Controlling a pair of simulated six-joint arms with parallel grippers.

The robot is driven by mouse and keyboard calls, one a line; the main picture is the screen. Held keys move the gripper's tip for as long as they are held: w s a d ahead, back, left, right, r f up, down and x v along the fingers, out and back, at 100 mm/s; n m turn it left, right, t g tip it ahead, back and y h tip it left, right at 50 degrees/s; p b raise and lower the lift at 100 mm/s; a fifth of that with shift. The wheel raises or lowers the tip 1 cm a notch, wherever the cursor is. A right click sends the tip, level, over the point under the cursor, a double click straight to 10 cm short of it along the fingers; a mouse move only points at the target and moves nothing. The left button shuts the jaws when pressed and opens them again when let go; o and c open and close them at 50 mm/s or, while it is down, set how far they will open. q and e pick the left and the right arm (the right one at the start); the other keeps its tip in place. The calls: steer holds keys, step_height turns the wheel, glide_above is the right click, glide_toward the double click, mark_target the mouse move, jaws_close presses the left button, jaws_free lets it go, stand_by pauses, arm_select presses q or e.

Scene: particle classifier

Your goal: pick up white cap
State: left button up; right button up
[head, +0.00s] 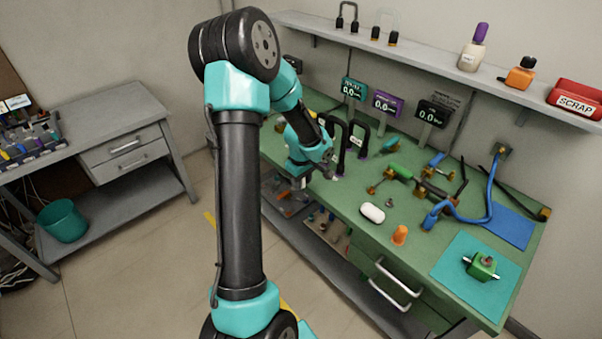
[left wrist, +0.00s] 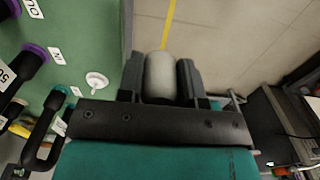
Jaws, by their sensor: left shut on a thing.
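My left gripper (head: 299,188) is at the left edge of the green bench in the head view, pointing down. In the left wrist view, its dark fingers (left wrist: 160,78) are shut on a pale grey-white rounded cylinder (left wrist: 160,77). I cannot tell whether this is the white cap. A small white round piece (left wrist: 96,80) with a raised middle lies on the green top beside the gripper, apart from it. It shows as a small white spot (head: 333,178) in the head view. A white rounded piece (head: 372,212) lies farther right on the bench. My right gripper is out of view.
An orange cone-like piece (head: 399,235) and a teal mat (head: 450,272) with a green part lie to the right. Dark upright loops (head: 361,140) stand close behind the gripper. Blue tubing (head: 490,195) and fittings fill the back right. Open floor lies left of the bench.

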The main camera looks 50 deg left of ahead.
arm_select(q)
steer(key=shift+s+d, duration=0.2)
steer(key=shift+d, duration=0.05)
steer(key=shift+r, duration=0.15)
stand_by(0.3)
steer(key=shift+r, duration=2.2)
steer(key=shift+r, duration=1.5)
steer(key=shift+w, duration=0.1)
